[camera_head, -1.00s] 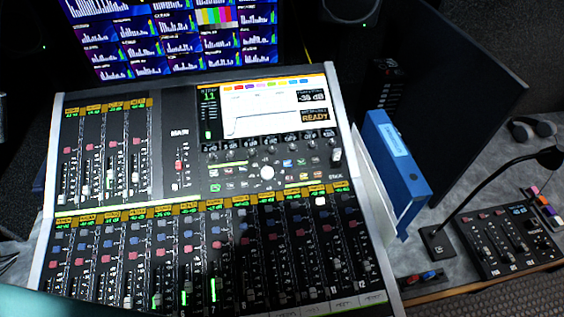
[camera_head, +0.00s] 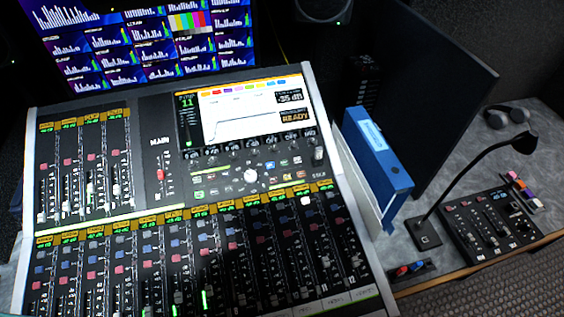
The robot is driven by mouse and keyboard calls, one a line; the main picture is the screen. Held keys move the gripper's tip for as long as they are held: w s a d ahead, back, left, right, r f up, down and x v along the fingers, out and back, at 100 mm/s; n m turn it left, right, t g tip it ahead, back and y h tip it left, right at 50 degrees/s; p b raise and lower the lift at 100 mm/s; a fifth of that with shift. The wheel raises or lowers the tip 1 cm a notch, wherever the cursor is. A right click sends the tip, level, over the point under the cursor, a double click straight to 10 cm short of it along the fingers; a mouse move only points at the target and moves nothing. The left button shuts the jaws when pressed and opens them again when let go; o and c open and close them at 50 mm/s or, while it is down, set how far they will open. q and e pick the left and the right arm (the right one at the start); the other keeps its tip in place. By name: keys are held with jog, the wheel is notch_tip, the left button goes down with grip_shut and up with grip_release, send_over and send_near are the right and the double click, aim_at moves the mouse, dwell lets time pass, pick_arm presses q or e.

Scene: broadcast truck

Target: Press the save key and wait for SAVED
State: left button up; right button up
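A large mixing console (camera_head: 27,215) fills the left and middle of the head view, with rows of faders, coloured buttons and small displays. Its screen (camera_head: 240,118) shows a curve, "-35 dB" and the word READY in an orange box (camera_head: 292,118). Below the screen is a block of small coloured keys around a round white knob (camera_head: 250,176). The save key cannot be told apart from the other keys at this size. Neither of my grippers is in view.
A blue binder (camera_head: 378,160) stands right of the console. Farther right are a gooseneck lamp or microphone (camera_head: 428,232), a small fader panel (camera_head: 490,227) and headphones (camera_head: 508,115). A monitor wall (camera_head: 140,40) stands behind the console.

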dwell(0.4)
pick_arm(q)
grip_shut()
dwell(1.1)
